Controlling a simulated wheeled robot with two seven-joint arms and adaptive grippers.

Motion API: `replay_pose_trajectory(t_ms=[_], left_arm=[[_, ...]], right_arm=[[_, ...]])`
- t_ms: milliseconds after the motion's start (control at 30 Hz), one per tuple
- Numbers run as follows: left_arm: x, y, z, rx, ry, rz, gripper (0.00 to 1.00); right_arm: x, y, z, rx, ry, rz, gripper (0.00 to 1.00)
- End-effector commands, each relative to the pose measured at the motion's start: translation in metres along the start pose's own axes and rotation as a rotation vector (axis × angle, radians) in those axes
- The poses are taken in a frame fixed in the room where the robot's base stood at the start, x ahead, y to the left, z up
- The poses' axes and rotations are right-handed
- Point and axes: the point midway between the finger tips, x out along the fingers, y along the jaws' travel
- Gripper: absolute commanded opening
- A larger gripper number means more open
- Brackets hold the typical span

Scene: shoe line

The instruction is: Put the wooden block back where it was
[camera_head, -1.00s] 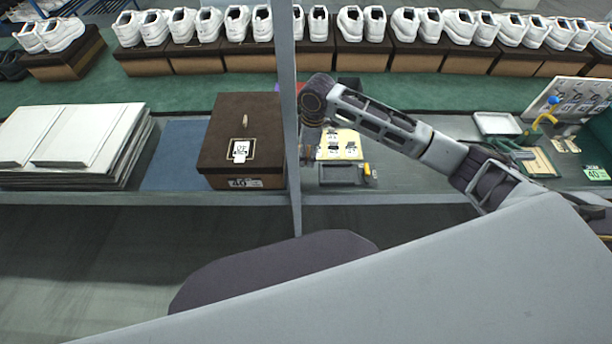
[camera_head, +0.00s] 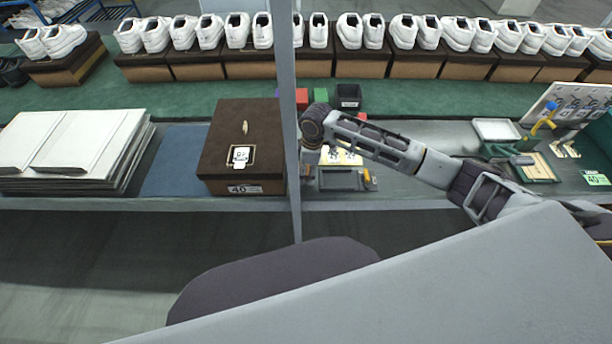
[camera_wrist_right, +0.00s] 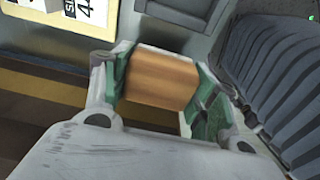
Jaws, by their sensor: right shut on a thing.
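In the right wrist view the wooden block (camera_wrist_right: 162,78) is orange-brown. It sits between the two green-padded fingers of my right gripper (camera_wrist_right: 163,85), which is shut on it. In the head view my right gripper (camera_head: 307,172) is a small shape below the end of my arm, beside the dark brown box and left of a small grey tray (camera_head: 340,180). The block is too small and hidden there to make out. My left gripper is not in view.
A dark brown shoe box (camera_head: 228,165) with a label stands left of the grey post (camera_head: 288,110). Yellow cards (camera_head: 340,156) lie behind the tray. A black bin (camera_head: 348,97) stands further back. White lids (camera_head: 70,145) are stacked at left. The blue mat (camera_head: 175,160) is clear.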

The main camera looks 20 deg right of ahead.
Motion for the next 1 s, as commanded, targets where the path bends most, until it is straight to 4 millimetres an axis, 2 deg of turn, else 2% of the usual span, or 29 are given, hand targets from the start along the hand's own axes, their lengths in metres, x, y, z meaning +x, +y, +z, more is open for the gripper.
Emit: replay_pose_trajectory(t_ms=[267,633,1000], left_arm=[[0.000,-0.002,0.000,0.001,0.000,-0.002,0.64],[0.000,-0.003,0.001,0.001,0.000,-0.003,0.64],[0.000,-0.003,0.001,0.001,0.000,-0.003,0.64]], right_arm=[[0.002,0.000,0.000,0.000,-0.001,0.000,0.39],[0.035,0.000,0.005,0.000,-0.002,-0.001,0.39],[0.037,0.000,0.005,0.000,-0.001,0.000,0.39]])
